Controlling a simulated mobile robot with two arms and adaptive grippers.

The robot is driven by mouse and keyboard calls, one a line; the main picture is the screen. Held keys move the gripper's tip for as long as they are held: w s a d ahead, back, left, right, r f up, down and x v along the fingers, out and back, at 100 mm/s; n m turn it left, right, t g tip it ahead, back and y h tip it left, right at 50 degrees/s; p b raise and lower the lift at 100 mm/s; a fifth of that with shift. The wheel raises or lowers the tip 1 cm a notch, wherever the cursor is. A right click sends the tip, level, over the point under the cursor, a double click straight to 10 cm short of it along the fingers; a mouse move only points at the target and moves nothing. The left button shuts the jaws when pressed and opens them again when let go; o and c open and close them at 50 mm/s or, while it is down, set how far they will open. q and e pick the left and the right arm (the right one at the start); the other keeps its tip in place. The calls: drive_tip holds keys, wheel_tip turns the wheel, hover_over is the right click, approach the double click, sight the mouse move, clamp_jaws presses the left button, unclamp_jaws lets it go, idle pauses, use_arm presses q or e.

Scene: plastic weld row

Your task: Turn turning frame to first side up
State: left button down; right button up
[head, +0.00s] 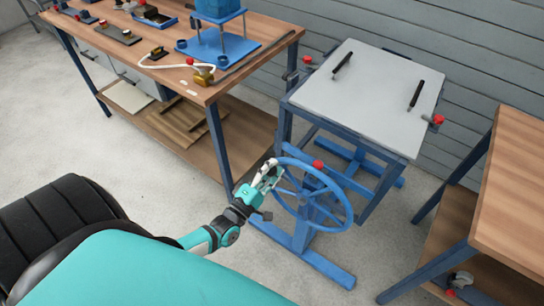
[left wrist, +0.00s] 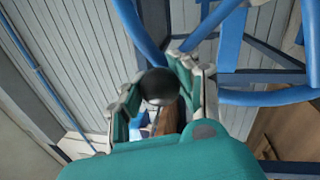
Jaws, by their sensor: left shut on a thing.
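The turning frame has a blue stand (head: 300,225) on the floor and a light grey panel (head: 365,95) on top. The panel's upper face carries two black bars (head: 415,93). Red knobs (head: 437,119) sit at its left and right edges. I cannot tell which side counts as first. A blue handwheel (head: 345,208) with a red mark on its rim faces me below the panel. My left gripper (head: 268,175) is at the wheel's upper left rim. In the left wrist view its fingers close around a dark round handle knob (left wrist: 158,86). My right gripper is not in view.
A wooden workbench (head: 262,42) stands to the left with a blue fixture (head: 215,45), a white cable and small parts. Another wooden table (head: 515,190) stands close at the right. A grey wall is behind; bare floor (head: 150,165) lies at the left front.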

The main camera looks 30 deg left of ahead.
use_arm(q)
drive_tip(key=shift+s+a+f, duration=0.15)
drive_tip(key=shift+s+f, duration=0.05)
drive_tip(key=shift+f, duration=0.2)
drive_tip(key=c, duration=1.3)
unclamp_jaws()
drive_tip(key=shift+s, duration=0.1)
drive_tip(key=shift+o, duration=0.8)
drive_tip(key=shift+r, duration=0.2)
drive_tip(key=s+f, duration=0.2)
drive_tip(key=s, duration=1)
drive_tip(key=shift+a+f, duration=0.15)
drive_tip(key=shift+a, duration=0.1)
